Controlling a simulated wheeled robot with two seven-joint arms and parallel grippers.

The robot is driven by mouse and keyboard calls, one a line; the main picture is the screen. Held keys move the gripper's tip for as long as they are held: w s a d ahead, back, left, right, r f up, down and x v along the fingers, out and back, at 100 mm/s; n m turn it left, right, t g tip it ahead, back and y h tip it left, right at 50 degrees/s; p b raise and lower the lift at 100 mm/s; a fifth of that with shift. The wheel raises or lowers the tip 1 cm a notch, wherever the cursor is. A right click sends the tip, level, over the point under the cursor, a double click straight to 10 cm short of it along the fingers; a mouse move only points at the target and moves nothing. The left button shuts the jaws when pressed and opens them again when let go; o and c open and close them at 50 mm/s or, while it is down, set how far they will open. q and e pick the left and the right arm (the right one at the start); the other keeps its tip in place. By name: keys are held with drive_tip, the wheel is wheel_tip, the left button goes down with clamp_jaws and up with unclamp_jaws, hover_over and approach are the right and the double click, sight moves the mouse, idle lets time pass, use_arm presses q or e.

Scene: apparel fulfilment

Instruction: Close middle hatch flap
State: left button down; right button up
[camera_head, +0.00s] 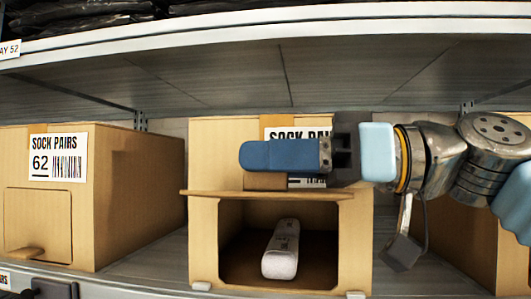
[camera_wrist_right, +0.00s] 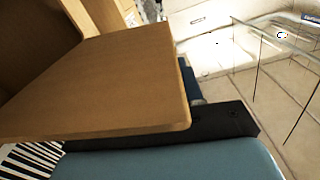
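The middle box (camera_head: 208,150) is cardboard, with a square opening at the front. Its hatch flap (camera_head: 215,193) stands open, raised about level above the opening and seen nearly edge-on. A small block-like tab (camera_head: 265,182) shows on top of it. My right gripper (camera_head: 285,156) comes in from the right, its blue finger pointing left above the flap and partly covering the label. In the right wrist view, a large brown panel (camera_wrist_right: 105,85), apparently the flap, lies past the near blue finger. Whether the fingers touch or grip it is unclear.
A white rolled item (camera_head: 281,249) lies inside the middle box. A closed box labelled 62 (camera_head: 130,195) stands left, and another box (camera_head: 465,245) is partly hidden right. A grey shelf (camera_head: 290,75) hangs overhead. Gaps separate the boxes.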

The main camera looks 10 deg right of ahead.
drive_tip(key=shift+w+a, duration=0.1)
drive_tip(key=shift+a, duration=0.3)
clamp_jaws()
drive_tip(key=shift+f, duration=0.1)
